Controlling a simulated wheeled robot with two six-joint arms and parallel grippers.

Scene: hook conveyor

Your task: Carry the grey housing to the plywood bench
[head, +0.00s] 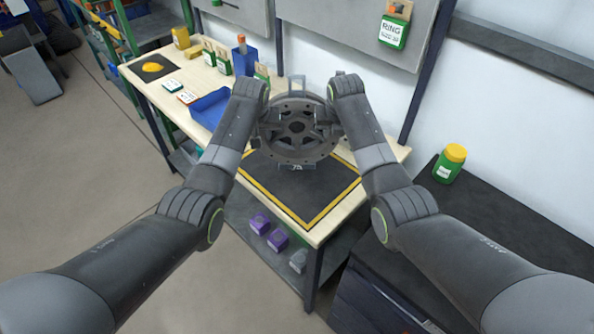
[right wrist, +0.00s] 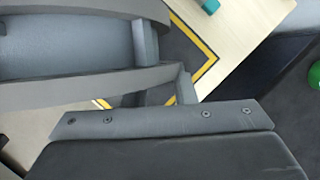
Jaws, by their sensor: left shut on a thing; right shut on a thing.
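The grey housing (head: 297,151) is a round, spoked casting with holes around its rim, seen in the middle of the head view between my two arms. It appears held over the plywood bench (head: 224,82), above or at the black mat (head: 296,192) with a yellow border. I cannot tell whether it touches the mat. My left gripper (head: 270,106) is shut on its left side and my right gripper (head: 331,104) on its right side; my wrists partly hide both. In the right wrist view the curved grey housing (right wrist: 70,50) fills the upper left.
A blue tray (head: 210,108) and several small boxes stand on the bench left of the housing. Purple items (head: 277,240) lie on the lower shelf. A dark cabinet (head: 490,215) with a green, yellow-lidded jar (head: 449,164) is at the right. The mat's front part is clear.

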